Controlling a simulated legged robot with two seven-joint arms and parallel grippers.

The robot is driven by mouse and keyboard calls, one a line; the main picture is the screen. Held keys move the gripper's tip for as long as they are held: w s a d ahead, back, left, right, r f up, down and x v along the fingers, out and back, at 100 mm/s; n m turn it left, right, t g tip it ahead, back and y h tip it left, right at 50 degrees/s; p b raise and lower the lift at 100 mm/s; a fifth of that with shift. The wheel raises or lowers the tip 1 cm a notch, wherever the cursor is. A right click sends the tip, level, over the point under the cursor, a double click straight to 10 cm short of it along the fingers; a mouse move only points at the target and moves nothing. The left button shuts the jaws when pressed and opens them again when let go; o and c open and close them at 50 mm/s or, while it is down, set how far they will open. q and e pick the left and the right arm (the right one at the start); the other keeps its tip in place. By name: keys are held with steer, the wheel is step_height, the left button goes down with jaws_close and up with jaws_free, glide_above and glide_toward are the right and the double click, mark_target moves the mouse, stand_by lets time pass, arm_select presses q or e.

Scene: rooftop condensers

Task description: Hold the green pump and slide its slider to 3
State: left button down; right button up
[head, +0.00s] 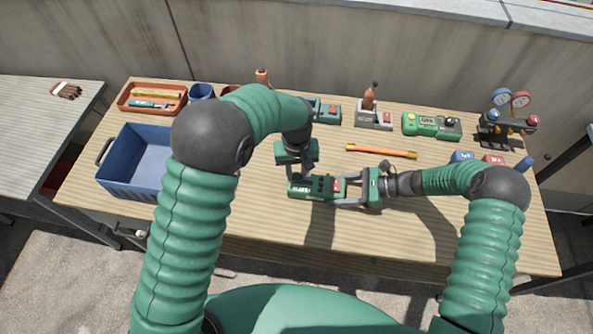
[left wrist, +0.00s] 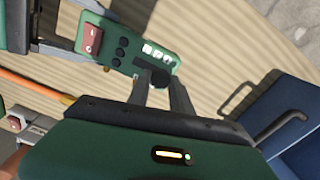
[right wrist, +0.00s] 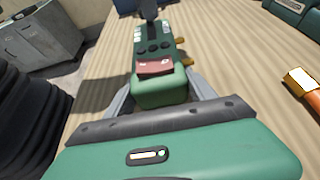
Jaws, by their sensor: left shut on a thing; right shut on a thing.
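The green pump (head: 312,190) lies on the wooden table, with a red switch, black knobs and white label marks on its top. My right gripper (head: 348,190) is shut around the pump's right end, by the red switch (right wrist: 155,67). The slider's scale is too small to read, so its setting cannot be told.
An orange-ended rod (head: 381,151) lies behind the pump. A blue bin (head: 127,186) stands at left, an orange tray (head: 152,98) behind it. Another green device (head: 432,125), a grey device with a red switch (head: 374,116) and a gauge set (head: 510,118) line the back. The front table strip is clear.

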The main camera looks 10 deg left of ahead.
mark_target(309, 182)
arm_select(q)
steer(key=shift+d, duration=1.9)
steer(key=c, duration=1.1)
jaws_free()
steer(key=shift+c, duration=0.2)
steer(key=shift+r, duration=0.15)
step_height(309, 182, up, 12)
